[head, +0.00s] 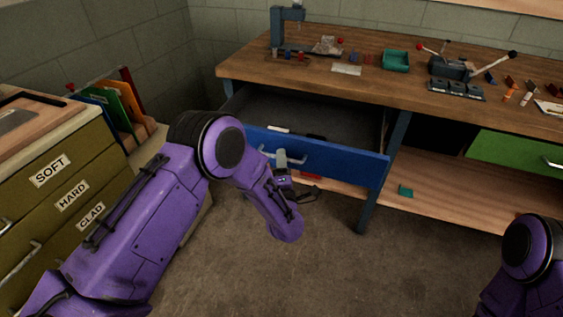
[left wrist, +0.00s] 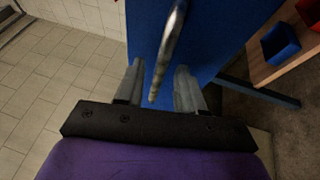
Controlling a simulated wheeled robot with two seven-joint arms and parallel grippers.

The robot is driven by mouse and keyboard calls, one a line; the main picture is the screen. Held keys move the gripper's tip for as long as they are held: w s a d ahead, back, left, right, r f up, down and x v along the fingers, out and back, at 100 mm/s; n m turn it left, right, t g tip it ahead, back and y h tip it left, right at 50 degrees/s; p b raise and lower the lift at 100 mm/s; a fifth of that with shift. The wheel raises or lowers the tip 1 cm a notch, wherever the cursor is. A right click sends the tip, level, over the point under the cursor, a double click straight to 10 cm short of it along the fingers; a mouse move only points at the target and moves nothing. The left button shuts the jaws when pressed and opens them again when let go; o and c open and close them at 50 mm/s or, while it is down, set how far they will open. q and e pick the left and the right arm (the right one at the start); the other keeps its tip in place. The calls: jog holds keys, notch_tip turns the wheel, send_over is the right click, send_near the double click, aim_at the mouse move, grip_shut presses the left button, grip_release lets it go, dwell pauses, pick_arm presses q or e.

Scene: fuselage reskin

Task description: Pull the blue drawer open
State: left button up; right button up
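The blue drawer (head: 340,163) under the workbench is pulled out, and its grey inside shows with a few small items in it. Its metal handle (head: 297,160) is on the front panel. My left gripper (head: 283,163) is at the handle's left part, its fingers partly hidden by my wrist. In the left wrist view, the blue drawer front (left wrist: 205,30) is ahead. The handle (left wrist: 170,50) runs between the two grey fingers of my left gripper (left wrist: 160,88), with visible gaps on both sides. My right gripper is outside the views; only part of that arm shows.
The wooden workbench (head: 230,68) holds a press, a teal tray (head: 396,61) and small parts. A green drawer (head: 515,151) is at the right. An olive cabinet (head: 105,160) with labelled drawers stands at the left. The floor (head: 340,265) before the bench is clear.

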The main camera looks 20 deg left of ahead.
pick_arm(q)
jog(key=b+v, duration=0.1)
jog(key=v, duration=0.9)
jog(key=shift+s, duration=0.25)
jog(key=shift+d, duration=0.15)
jog(key=s+a+f+m+g+h+p, duration=0.25)
jog(key=s+f+m+g+h, duration=0.35)
jog(key=f+m, duration=0.6)
jog(key=s+a+f+m+g+y+p, duration=0.1)
jog(key=s+a+g, duration=0.3)
jog(key=s, duration=0.8)
jog(key=s+a+f+m+g+y+p, duration=0.1)
jog(key=s+a+g, duration=0.4)
jog(key=s, duration=0.7)
notch_tip(320, 180, down, 2)
jog(key=shift+s+a+f+m+p, duration=0.15)
jog(key=shift+s+a+m+p, duration=0.15)
jog(key=shift+a+m+p, duration=0.6)
